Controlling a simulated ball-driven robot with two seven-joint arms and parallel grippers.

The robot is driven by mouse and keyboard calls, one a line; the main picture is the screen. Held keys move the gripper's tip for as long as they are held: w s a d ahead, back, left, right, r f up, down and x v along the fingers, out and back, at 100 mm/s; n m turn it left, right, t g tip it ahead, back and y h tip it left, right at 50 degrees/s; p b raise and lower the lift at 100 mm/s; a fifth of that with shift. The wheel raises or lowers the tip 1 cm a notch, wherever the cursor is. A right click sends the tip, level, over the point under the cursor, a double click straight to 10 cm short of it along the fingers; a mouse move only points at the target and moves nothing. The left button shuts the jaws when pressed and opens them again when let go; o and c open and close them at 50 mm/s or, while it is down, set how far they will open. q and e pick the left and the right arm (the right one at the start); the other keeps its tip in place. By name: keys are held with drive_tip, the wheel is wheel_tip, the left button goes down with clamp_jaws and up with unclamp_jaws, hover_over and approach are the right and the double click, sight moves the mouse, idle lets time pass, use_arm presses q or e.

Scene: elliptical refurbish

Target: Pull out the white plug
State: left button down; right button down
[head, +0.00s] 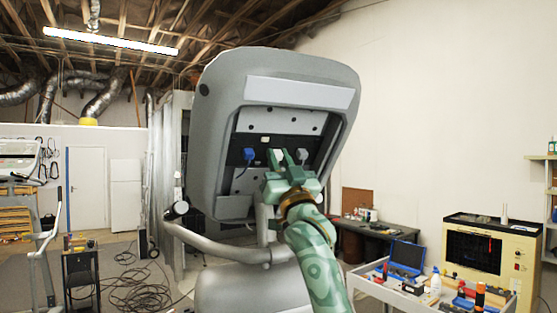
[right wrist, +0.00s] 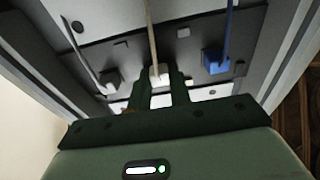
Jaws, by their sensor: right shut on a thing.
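The white plug (right wrist: 158,74) sits in the middle of the dark connector panel between my right gripper's fingers, with a beige cable running up from it in the right wrist view. My right gripper (right wrist: 160,88) is shut on it. In the head view the right gripper (head: 280,158) reaches up to the open back of the grey console (head: 226,85) and partly hides the plug. Whether the plug is still seated in its socket I cannot tell. My left gripper is not in view.
A blue plug (head: 250,154) is to the left of the gripper and a grey plug (head: 303,155) to the right, both close by. The console's raised rim surrounds the recess. A white cart (head: 400,297) with tools stands lower right.

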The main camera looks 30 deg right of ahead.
drive_tip(key=shift+s+f, duration=0.5)
drive_tip(key=shift+s, duration=0.05)
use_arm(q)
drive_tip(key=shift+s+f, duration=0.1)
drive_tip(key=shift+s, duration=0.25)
use_arm(e)
drive_tip(key=c, duration=1.3)
unclamp_jaws()
use_arm(q)
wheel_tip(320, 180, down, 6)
drive_tip(key=b, duration=0.6)
use_arm(e)
drive_tip(key=v, duration=1.6)
drive_tip(key=shift+s+f, duration=0.1)
drive_tip(key=shift+s, duration=0.05)
